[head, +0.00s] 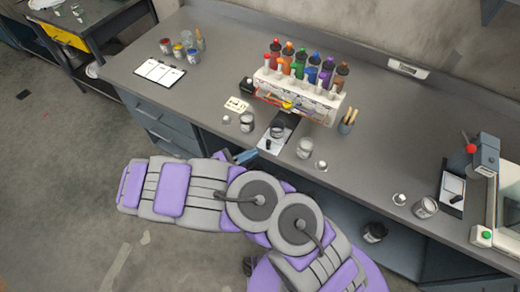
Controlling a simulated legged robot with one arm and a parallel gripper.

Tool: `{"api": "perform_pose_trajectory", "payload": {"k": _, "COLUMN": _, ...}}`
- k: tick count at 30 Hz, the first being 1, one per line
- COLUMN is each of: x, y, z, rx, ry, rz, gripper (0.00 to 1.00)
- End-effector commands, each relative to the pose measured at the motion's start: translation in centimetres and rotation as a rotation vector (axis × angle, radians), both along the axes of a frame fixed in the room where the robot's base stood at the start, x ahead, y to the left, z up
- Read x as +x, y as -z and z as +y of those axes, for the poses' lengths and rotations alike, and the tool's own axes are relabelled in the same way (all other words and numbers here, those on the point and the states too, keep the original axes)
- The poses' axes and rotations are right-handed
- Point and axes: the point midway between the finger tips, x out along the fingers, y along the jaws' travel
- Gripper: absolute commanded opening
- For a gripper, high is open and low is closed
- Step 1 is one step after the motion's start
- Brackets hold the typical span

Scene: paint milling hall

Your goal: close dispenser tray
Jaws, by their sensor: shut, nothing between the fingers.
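The white paint dispenser (297,88) stands on the grey worktop, with several coloured bottles on top. Its tray (286,118) sticks out toward the front edge of the worktop, dark at the back and light at the front. A small metal can (277,129) stands on the tray. A small black handle (268,144) shows near the tray's front end. My gripper (245,156) is a small blue-grey shape just left of the tray's front, at the worktop edge. It is shut and empty; my arm partly hides it. I cannot tell whether it touches the tray.
Open cans stand left (247,122) and right (305,148) of the tray. A brush holder (347,122) stands right of the dispenser. A clipboard (159,72) and paint jars are at the left. The worktop (390,150) is clear right of the brush holder.

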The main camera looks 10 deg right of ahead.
Motion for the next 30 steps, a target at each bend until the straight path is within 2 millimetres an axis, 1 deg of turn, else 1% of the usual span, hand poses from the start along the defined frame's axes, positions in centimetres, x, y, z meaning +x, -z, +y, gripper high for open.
{"api": "perform_pose_trajectory", "payload": {"k": 1, "x": -0.4, "y": 1.8, "z": 1.4, "rx": -0.024, "ry": -0.055, "rz": 0.032, "gripper": 0.0}}
{"api": "perform_pose_trajectory", "payload": {"k": 3, "x": -0.8, "y": 3.6, "z": 3.0, "rx": -0.051, "ry": -0.123, "rz": 0.064, "gripper": 0.0}}
{"api": "perform_pose_trajectory", "payload": {"k": 6, "x": -1.6, "y": 5.8, "z": 4.7, "rx": -0.078, "ry": -0.197, "rz": 0.103, "gripper": 0.0}}
{"api": "perform_pose_trajectory", "payload": {"k": 9, "x": -2.2, "y": 7.1, "z": 5.9, "rx": -0.092, "ry": -0.246, "rz": 0.126, "gripper": 0.0}}
{"api": "perform_pose_trajectory", "payload": {"k": 13, "x": -2.4, "y": 7.9, "z": 6.4, "rx": -0.102, "ry": -0.272, "rz": 0.139, "gripper": 0.0}}
{"api": "perform_pose_trajectory", "payload": {"k": 16, "x": -2.0, "y": 7.9, "z": 5.9, "rx": -0.104, "ry": -0.273, "rz": 0.139, "gripper": 0.0}}
{"api": "perform_pose_trajectory", "payload": {"k": 20, "x": -0.8, "y": 7.8, "z": 4.3, "rx": -0.107, "ry": -0.268, "rz": 0.137, "gripper": 0.0}}
{"api": "perform_pose_trajectory", "payload": {"k": 30, "x": 3.4, "y": 7.9, "z": -0.9, "rx": -0.106, "ry": -0.266, "rz": 0.138, "gripper": 0.0}}
